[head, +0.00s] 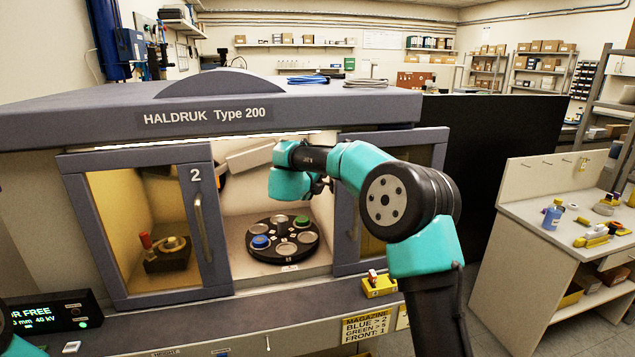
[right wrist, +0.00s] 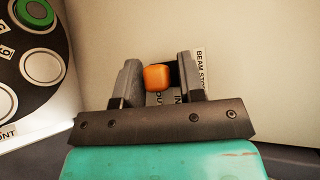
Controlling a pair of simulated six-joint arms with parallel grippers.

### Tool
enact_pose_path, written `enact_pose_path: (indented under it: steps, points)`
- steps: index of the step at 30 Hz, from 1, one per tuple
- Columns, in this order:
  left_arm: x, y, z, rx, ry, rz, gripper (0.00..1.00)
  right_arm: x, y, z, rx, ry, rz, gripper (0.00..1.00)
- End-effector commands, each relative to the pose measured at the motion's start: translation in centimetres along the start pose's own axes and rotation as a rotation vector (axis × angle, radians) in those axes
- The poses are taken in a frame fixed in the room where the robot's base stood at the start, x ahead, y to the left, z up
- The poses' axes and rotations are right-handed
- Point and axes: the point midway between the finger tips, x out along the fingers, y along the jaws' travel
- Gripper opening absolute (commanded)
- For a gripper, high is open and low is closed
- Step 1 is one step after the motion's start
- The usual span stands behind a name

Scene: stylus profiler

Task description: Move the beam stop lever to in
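The beam stop lever shows an orange knob (right wrist: 157,77) in the right wrist view, in front of a pale wall. A BEAM STOP label (right wrist: 200,68) is beside it, partly covered by a finger. Part of a smaller label under the knob is hidden, so I cannot tell the lever's setting. My right gripper (right wrist: 160,82) is open with its fingers on either side of the knob. The left finger is very close to the knob; a gap shows on the right. In the head view my right gripper (head: 318,184) is inside the cabinet, mostly hidden by its arm. My left gripper is out of view.
A dark round carousel (head: 283,254) with blue and green pieces lies below the right gripper. The cabinet's left door (head: 200,215) and right door (head: 345,235) flank the opening. A yellow block with a red top (head: 379,285) stands on the front ledge.

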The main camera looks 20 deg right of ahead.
Motion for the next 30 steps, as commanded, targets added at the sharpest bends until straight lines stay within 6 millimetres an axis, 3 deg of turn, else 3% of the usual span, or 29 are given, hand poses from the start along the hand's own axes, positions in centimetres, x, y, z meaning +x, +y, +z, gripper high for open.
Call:
enact_pose_path:
  steps: [3,16,30]
  points:
    - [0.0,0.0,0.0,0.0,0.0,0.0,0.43,0.0,0.0,0.0,0.0,0.0,0.0,0.47]
    - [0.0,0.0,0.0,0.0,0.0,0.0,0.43,-1.1,-0.1,0.0,-0.001,-0.001,-0.001,0.47]
    - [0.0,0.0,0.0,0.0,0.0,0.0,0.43,-9.3,-0.1,0.0,-0.001,-0.003,0.0,0.47]
